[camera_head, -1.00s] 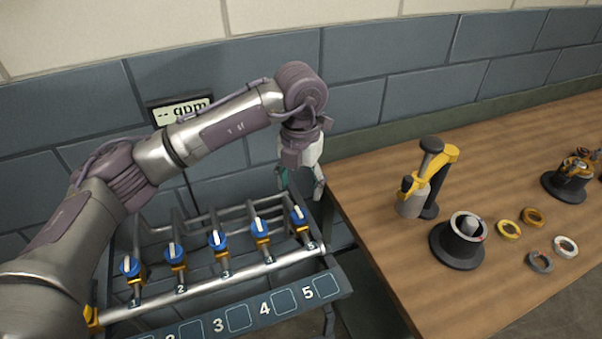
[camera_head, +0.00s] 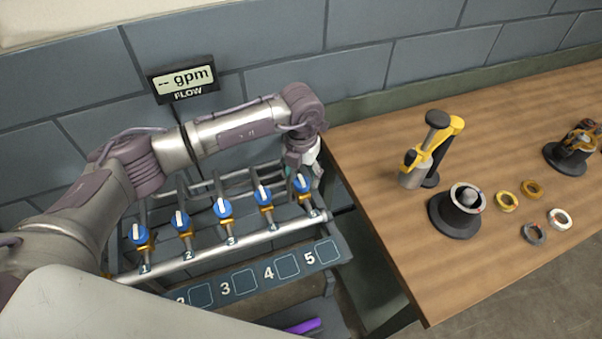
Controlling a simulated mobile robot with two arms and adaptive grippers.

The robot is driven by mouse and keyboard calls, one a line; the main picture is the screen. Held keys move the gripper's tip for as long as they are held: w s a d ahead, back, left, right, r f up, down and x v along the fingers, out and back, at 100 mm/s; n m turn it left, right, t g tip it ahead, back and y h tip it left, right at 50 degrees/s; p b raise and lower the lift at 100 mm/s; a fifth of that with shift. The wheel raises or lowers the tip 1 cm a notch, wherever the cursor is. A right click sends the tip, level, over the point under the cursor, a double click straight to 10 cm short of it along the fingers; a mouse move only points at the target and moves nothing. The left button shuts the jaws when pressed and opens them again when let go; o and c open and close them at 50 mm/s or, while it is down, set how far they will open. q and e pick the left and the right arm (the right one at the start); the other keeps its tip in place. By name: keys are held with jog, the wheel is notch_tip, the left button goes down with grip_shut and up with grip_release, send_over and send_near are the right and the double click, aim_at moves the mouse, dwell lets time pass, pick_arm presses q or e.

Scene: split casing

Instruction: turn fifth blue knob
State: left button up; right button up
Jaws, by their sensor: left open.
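The fifth blue knob (camera_head: 302,184) is at the right end of a row of blue knobs with white handles on a pipe rack, above the label 5. My left gripper (camera_head: 312,184) points down just behind and beside it. The fingers are partly hidden, so I cannot tell whether they touch the knob. The gripper is open. The fourth knob (camera_head: 264,195) stands to its left. My right gripper is not in view.
A flow display (camera_head: 186,79) on the wall reads "-- gpm". The wooden table (camera_head: 385,240) stands close on the right, with a yellow and black tool (camera_head: 436,150), a black round holder (camera_head: 457,211) and several rings. A numbered panel (camera_head: 262,272) runs below the pipes.

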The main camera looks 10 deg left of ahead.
pick_arm(q)
jog(key=shift+s+d+f, duration=0.1)
jog(key=shift+d+f, duration=0.1)
jog(key=shift+f, duration=0.65)
jog(key=shift+a, duration=0.1)
jog(key=c, duration=1.1)
jog(key=shift+f+m+b, duration=0.15)
jog(key=shift+m+b, duration=0.35)
jog(key=shift+b, duration=0.15)
jog(key=shift+c, duration=0.2)
jog(key=m+b, duration=1.2)
jog(key=b, duration=0.4)
jog(key=shift+m, duration=0.4)
jog(key=shift+m+b, duration=1.5)
jog(key=shift+m, duration=0.6)
jog(key=shift+r, duration=0.2)
